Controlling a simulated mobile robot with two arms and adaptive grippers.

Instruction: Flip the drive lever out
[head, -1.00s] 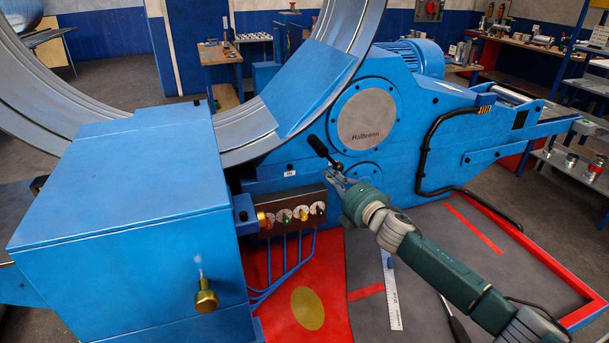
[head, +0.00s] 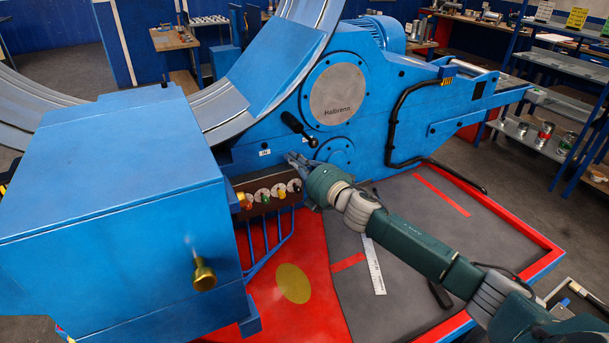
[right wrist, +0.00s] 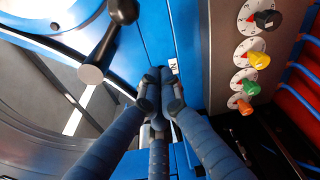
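The drive lever (head: 298,128) is a black handle on the blue machine's side, left of and below the round "Halbrenn" plate (head: 338,93). It slants from upper left to lower right. In the right wrist view the lever (right wrist: 107,48) lies left of my fingers, apart from them. My right gripper (head: 293,157) is just below the lever, close to the machine's side. In the right wrist view its fingertips (right wrist: 160,76) are together with nothing seen between them, beside a small white label (right wrist: 173,66). My left gripper is out of view.
A control panel (head: 268,195) with several coloured knobs sits below and left of my right gripper. A large blue box (head: 110,190) with a brass knob fills the left. A ruler (head: 374,266) lies on the grey mat (head: 400,215).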

